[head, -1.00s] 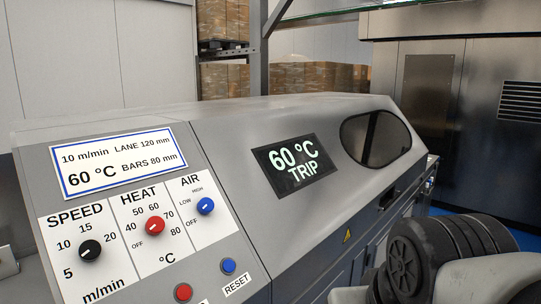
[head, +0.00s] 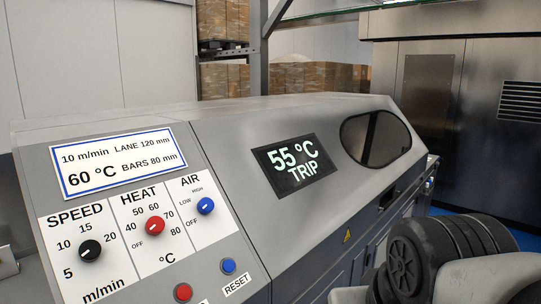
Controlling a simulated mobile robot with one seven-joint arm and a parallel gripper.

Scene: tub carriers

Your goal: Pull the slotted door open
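The grey machine (head: 240,130) fills the middle of the head view. Its sloping side has a dark rounded window (head: 375,139) and a display (head: 295,164) reading 55 °C TRIP. Panels on its lower side (head: 357,262) are seen at a steep angle and partly hidden by my arm. A small dark recess (head: 388,197) shows above them. I cannot tell which panel is the slotted door. My gripper is not in view; only part of my arm shows at the lower right.
The control panel at the left has speed (head: 90,250), heat (head: 155,226) and air (head: 206,205) knobs, a red button (head: 183,292) and a blue reset button (head: 228,265). A steel cabinet (head: 480,60) with a slotted vent (head: 523,101) stands at the back right. Boxes (head: 225,80) stand behind.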

